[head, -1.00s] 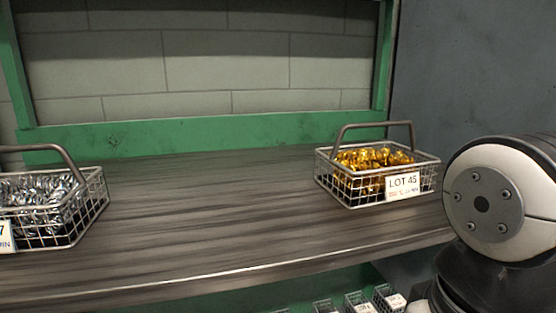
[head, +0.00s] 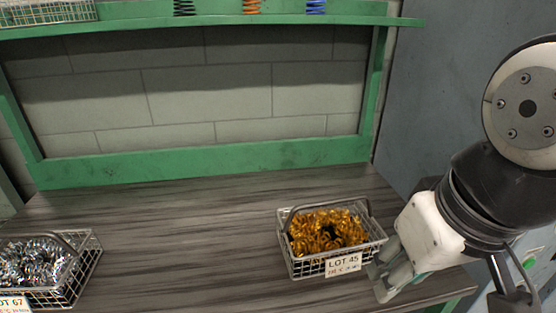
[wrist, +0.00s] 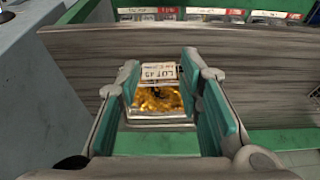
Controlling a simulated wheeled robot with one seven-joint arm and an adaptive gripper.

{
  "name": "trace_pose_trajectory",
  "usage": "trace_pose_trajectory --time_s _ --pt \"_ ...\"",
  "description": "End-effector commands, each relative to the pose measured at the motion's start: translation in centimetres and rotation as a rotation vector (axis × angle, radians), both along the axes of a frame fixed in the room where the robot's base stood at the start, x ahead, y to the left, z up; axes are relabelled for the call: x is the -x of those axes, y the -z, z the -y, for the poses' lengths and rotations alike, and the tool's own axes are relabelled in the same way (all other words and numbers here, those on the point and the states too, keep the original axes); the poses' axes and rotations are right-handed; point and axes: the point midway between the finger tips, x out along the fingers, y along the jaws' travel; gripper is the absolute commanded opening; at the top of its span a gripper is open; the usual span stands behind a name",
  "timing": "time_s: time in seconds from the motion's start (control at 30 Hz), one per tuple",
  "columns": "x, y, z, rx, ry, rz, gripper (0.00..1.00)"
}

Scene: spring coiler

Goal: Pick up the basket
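A wire basket (head: 300,270) with gold coiled springs and a "LOT 45" tag stands on the grey wood-grain bench, right of centre. A second wire basket (head: 75,285) with silver springs and a "LOT 67" tag stands at the left edge, partly cut off. My gripper (head: 380,283) is at the right front corner of the gold basket; the head view does not show clearly whether it touches. In the wrist view my gripper (wrist: 160,68) is open, its teal pads apart. The gold basket (wrist: 160,121) shows between the fingers, its tag near the fingertips. I see no grip on it.
The bench top (head: 190,225) is clear between the baskets. A green frame (head: 200,166) stands along the back, with a shelf (head: 215,20) carrying springs and a wire tray (head: 45,12). A grey cabinet wall (head: 440,110) is at the right. Small labelled bins (wrist: 215,14) show beyond the bench edge.

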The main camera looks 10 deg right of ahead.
Motion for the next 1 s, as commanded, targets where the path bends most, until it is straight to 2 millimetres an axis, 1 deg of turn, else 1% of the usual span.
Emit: trace_pose_trajectory --time_s 0.03,0.3,0.5,0.7,0.77,0.83,0.93,1.0 --pt "0.6 -2.5 0.0 0.001 -0.002 0.012 0.33" --pt "1.9 -10.3 0.0 0.015 -0.023 0.078 0.33" --pt "2.8 -15.8 0.1 0.047 -0.068 0.119 0.33" --pt "2.9 -20.1 0.4 0.117 -0.168 0.137 0.33" --pt "2.4 -21.1 0.5 0.155 -0.229 0.131 0.33" --pt "1.1 -21.6 0.7 0.21 -0.329 0.118 0.33" --pt "-1.6 -20.8 0.9 0.277 -0.476 0.087 0.33" --pt "-3.6 -19.7 1.1 0.321 -0.588 0.062 0.33"
